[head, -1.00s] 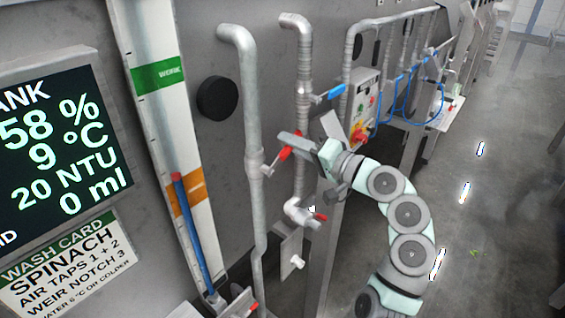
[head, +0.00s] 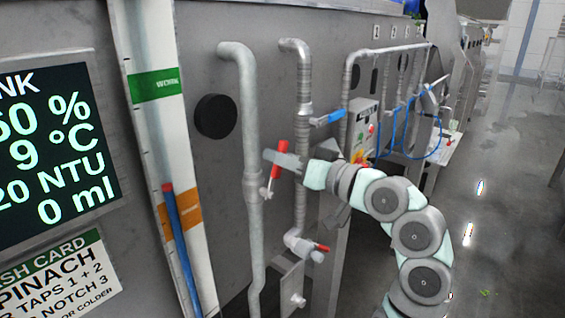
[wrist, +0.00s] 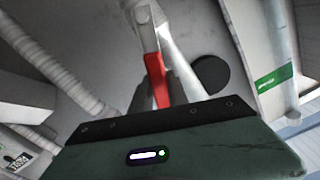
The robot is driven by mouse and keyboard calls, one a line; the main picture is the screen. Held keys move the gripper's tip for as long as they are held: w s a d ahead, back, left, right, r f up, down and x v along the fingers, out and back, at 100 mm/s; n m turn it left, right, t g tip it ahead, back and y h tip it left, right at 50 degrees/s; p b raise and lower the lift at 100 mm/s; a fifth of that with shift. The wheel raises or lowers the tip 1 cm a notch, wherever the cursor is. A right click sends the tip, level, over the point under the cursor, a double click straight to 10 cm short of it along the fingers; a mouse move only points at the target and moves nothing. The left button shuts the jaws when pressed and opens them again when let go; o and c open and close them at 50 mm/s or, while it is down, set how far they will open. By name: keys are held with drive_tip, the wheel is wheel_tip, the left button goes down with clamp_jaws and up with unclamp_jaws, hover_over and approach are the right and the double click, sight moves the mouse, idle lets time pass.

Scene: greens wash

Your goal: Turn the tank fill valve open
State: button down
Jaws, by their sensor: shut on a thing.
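A valve with a red lever (head: 276,173) sits on the left grey vertical pipe (head: 254,215) in the head view. The lever stands steeply, leaning a little right at its top. My gripper (head: 282,160) is shut on this red lever, coming from the right. The wrist view shows the red lever (wrist: 154,76) running up from between my fingers toward the pale valve body (wrist: 145,16). My fingers hide part of the lever. I cannot read a label on this valve. The tank display (head: 50,150) reads 60 %, 9 °C, 20 NTU and 0 ml.
A second pipe (head: 302,85) with a blue-handled valve (head: 328,118) stands just right. A lower red-handled outlet (head: 308,248) is below my gripper. A control box (head: 361,130) and blue hoses are farther right. A white gauge board (head: 152,130) stands left. Open floor lies right.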

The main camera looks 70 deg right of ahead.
drive_tip(key=shift+a, duration=0.1)
idle(0.3)
drive_tip(key=c, duration=1.3)
unclamp_jaws()
drive_tip(key=v, duration=1)
drive_tip(key=shift+s+a, duration=0.1)
drive_tip(key=shift+s, duration=0.25)
drive_tip(key=shift+c, duration=0.2)
